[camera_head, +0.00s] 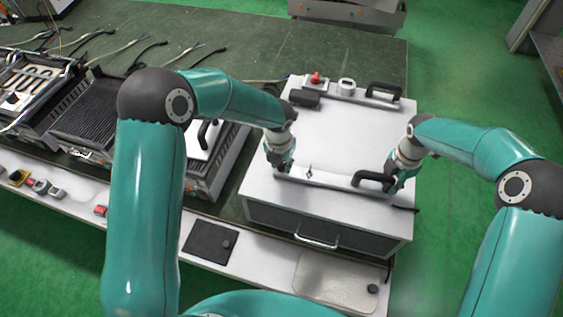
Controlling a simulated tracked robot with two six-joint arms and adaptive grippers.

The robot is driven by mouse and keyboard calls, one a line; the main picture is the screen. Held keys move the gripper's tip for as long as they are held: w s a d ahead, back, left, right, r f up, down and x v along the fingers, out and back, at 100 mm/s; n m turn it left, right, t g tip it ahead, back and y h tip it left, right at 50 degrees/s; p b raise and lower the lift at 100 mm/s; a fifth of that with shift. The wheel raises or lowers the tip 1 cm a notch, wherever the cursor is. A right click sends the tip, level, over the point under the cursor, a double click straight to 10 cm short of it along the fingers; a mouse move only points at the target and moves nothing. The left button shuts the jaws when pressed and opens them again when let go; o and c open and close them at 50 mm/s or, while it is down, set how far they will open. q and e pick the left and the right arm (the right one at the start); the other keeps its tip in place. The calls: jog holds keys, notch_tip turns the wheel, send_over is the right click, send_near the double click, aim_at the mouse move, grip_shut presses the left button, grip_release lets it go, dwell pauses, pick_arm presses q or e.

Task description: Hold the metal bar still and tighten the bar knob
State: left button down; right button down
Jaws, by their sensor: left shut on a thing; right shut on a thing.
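The metal bar (330,187) is a thin pale strip along the front edge of the white box's top. My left gripper (282,166) points down at the bar's left end and is shut on it; its fingers hide that end. My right gripper (393,186) is at the bar's right end, beside the black front handle (370,179). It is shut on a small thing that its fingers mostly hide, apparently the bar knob. A small upright fitting (309,174) stands near the bar, right of my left gripper.
The white box (345,135) has a second black handle (383,91), a red switch (316,78) and a drawer handle (316,241). Grill units (100,115) and loose cables stand left on the dark green table (230,50). Green floor lies right of the box.

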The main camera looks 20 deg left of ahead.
aim_at(280, 167)
pick_arm(q)
jog(key=shift+m, duration=1.2)
jog(key=c, duration=0.8)
grip_release()
jog(key=shift+r, duration=0.1)
jog(key=shift+s+r, duration=0.2)
jog(key=shift+r, duration=1.6)
jog(key=shift+s+r, duration=0.2)
jog(key=shift+r, duration=1.6)
